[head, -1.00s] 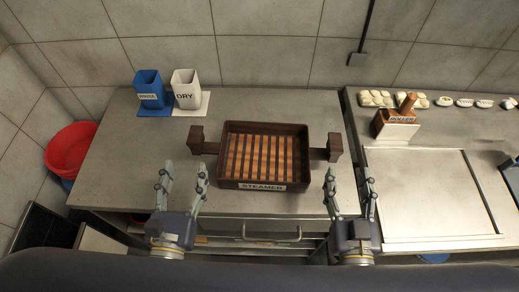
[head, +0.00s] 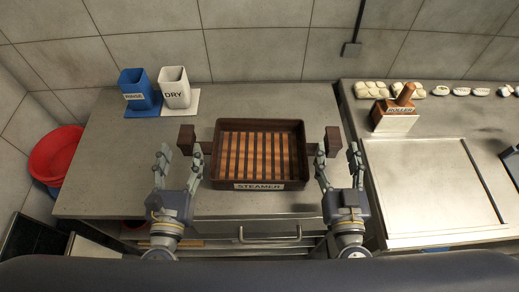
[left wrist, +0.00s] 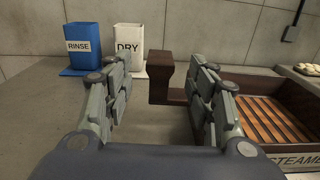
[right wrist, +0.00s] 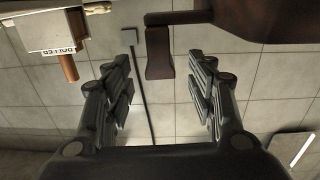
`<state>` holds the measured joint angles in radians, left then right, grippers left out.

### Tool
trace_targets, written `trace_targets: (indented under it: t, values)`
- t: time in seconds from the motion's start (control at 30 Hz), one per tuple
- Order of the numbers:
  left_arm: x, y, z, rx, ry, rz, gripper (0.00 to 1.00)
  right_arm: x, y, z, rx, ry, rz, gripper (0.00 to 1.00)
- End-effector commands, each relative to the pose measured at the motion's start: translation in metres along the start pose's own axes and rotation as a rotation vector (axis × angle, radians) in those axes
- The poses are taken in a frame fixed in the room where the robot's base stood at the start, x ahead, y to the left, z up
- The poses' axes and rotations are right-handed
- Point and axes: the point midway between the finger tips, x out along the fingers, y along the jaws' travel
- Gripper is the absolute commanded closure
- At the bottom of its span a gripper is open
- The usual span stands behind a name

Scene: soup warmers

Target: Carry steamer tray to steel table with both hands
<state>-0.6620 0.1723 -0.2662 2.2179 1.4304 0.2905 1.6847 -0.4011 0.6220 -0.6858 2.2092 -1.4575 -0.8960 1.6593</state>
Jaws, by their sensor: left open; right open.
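The steamer tray (head: 301,150) is a brown wooden box with a slatted floor and a STEAMER label on its front. It sits flat on the grey counter (head: 120,190), with a block handle on each side. My left gripper (head: 178,150) is open just in front of the left handle (head: 187,140); in the left wrist view that handle (left wrist: 160,78) stands beyond and between the fingers, apart from them. My right gripper (head: 336,155) is open near the right handle (head: 333,140). In the right wrist view that handle (right wrist: 159,55) shows beyond the open fingers.
A blue RINSE holder (head: 138,90) and a white DRY holder (head: 175,88) stand at the back left. A red basin (head: 55,155) is at the far left.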

Motion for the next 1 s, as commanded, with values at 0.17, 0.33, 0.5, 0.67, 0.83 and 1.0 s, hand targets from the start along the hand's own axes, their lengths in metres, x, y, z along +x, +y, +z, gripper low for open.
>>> trace_targets:
  t: [0.17, 0.33, 0.5, 0.67, 0.83, 1.0]
  values:
    - [0.022, 0.0, 0.001, -0.001, -0.004, 0.0, 0.48, 0.022, 0.0, -0.001, 0.001, 0.003, 0.001, 0.48]
    - [0.04, -0.001, 0.001, 0.0, -0.005, -0.003, 0.48, 0.04, 0.0, -0.001, 0.0, 0.003, 0.001, 0.48]
    - [0.053, -0.001, 0.001, 0.0, -0.003, -0.002, 0.48, 0.053, 0.0, 0.0, 0.0, 0.001, 0.001, 0.48]
    - [0.058, 0.0, 0.001, 0.0, -0.001, -0.002, 0.48, 0.058, 0.0, -0.001, 0.0, 0.001, 0.001, 0.48]
    - [0.059, 0.0, 0.0, 0.001, 0.0, -0.002, 0.48, 0.059, 0.0, 0.0, 0.0, 0.0, 0.001, 0.48]
    - [0.058, 0.0, 0.0, 0.0, 0.0, -0.002, 0.62, 0.059, 0.0, 0.0, 0.0, 0.0, 0.001, 0.62]
